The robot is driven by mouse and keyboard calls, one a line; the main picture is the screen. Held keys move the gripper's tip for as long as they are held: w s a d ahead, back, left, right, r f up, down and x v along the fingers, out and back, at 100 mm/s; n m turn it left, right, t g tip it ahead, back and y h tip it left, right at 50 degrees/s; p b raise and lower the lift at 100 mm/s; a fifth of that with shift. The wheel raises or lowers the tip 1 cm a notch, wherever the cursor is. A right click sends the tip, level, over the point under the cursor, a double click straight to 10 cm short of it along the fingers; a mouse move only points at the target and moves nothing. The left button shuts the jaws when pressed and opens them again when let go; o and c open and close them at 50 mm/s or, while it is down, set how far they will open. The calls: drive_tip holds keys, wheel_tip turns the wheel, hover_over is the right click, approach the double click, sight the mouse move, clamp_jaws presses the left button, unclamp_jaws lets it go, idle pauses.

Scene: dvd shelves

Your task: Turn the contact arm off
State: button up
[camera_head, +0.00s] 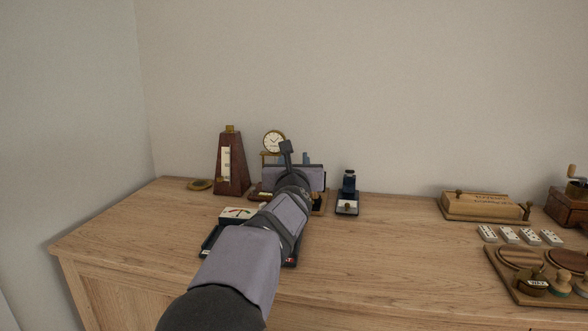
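A dark tray-like base (209,243) with a white meter (238,213) bearing a red marking sits at the left middle of the desk. My arm crosses over it and hides much of it. I cannot make out a contact arm; it may be behind my arm.
A metronome (231,165), a brass dish (200,185) and a clock (274,142) stand at the back left. A small dark device (347,195) stands right of my gripper. A wooden box (485,206), white tiles (507,235) and a wooden board (520,285) are at right. The centre-right desk (400,255) is clear.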

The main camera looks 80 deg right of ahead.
drive_tip(key=shift+r+p, duration=0.35)
drive_tip(key=shift+r, duration=0.7)
drive_tip(key=shift+o, duration=0.3)
